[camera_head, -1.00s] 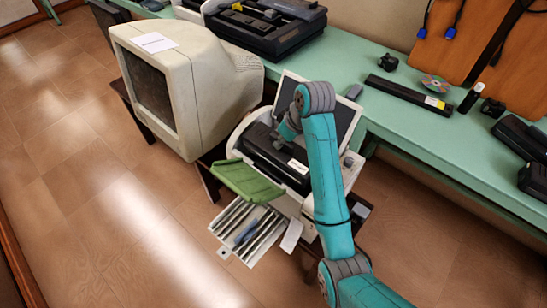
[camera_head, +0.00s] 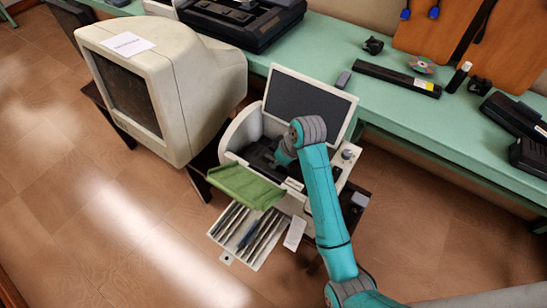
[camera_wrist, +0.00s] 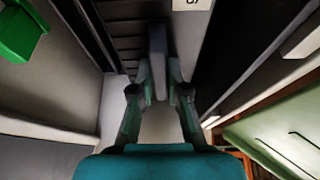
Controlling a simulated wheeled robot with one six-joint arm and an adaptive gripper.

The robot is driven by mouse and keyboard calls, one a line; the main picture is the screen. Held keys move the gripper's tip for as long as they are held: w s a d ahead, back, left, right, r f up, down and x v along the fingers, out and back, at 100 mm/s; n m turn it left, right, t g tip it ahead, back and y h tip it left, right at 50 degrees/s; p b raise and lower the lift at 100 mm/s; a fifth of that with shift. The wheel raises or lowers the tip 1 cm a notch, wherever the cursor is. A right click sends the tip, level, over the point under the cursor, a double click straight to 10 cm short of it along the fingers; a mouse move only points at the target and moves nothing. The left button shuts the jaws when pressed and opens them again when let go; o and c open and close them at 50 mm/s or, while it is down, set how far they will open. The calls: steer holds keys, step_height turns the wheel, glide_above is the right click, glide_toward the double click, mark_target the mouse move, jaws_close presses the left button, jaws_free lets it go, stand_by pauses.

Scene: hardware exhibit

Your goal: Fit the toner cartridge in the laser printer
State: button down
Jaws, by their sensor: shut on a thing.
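The laser printer (camera_head: 243,128) is pale, with its dark-lined lid (camera_head: 305,103) standing open at the back. The dark toner cartridge (camera_head: 262,158) sits low inside the open printer bay, partly hidden by my arm. My gripper (camera_head: 284,157) reaches down into the bay. In the wrist view my gripper (camera_wrist: 159,78) is shut on the grey upright grip of the cartridge, whose ribbed dark top (camera_wrist: 125,30) and white label (camera_wrist: 187,4) show beside it. I cannot tell whether the cartridge is fully seated.
A green flap (camera_head: 245,187) sticks out at the printer's front, above a slotted pale tray (camera_head: 240,238). A beige monitor (camera_head: 165,75) stands close on the left. The green bench (camera_head: 400,115) behind holds a long black bar (camera_head: 397,78) and other small items.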

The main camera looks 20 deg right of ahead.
steer(key=shift+f, duration=0.2)
steer(key=c, duration=1.2)
jaws_free()
